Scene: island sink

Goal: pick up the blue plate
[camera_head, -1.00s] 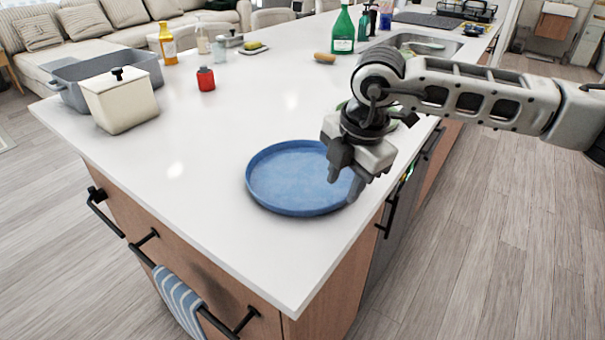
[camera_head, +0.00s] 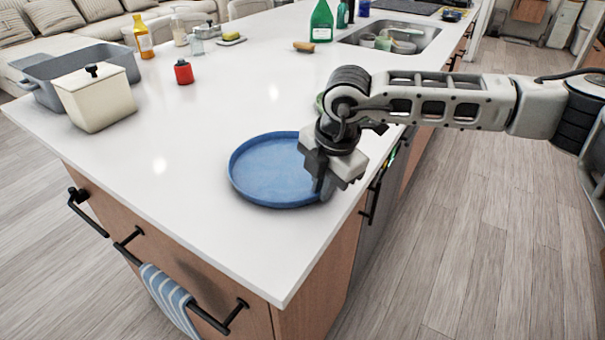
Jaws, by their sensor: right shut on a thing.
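The blue plate (camera_head: 268,172) is round with a raised rim and rests on the white island top near its front right corner. My right gripper (camera_head: 324,186) is at the plate's right rim, pointing down, shut on that rim. The hand covers the right part of the plate. I cannot tell any gap under the plate; it looks flat on the top. My left gripper is not in view.
A cream lidded pot (camera_head: 97,98) and a grey roasting pan (camera_head: 70,66) stand at the left edge. A red shaker (camera_head: 183,72) is behind the plate. A green bottle (camera_head: 321,22) stands by the sink (camera_head: 392,38). The island top (camera_head: 165,135) left of the plate is clear.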

